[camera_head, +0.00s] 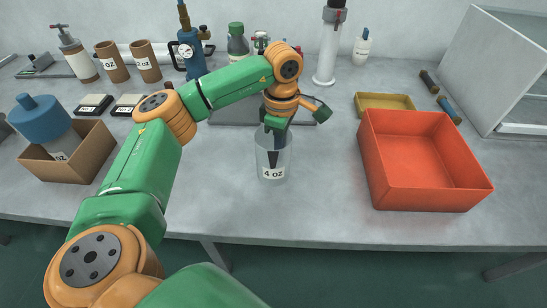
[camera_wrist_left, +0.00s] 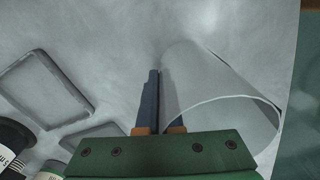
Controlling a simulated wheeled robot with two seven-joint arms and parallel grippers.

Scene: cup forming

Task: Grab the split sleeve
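A clear, greyish open cylinder, which I take to be the split sleeve (camera_head: 273,165), stands upright near the table's front middle with a "4 OZ" label. In the left wrist view the sleeve (camera_wrist_left: 225,95) lies right of centre. There the fingers of my left gripper (camera_wrist_left: 160,100) are close together at its wall, one outside and one partly hidden by it. They look shut on the wall. My right gripper is not in view.
An orange-red bin (camera_head: 425,165) stands right of the sleeve, with a yellow tray (camera_head: 384,102) behind it. Two brown tubes (camera_head: 112,62) stand at the back left. A cardboard box (camera_head: 75,160) holds a blue-capped jar. The table front (camera_head: 320,215) is clear.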

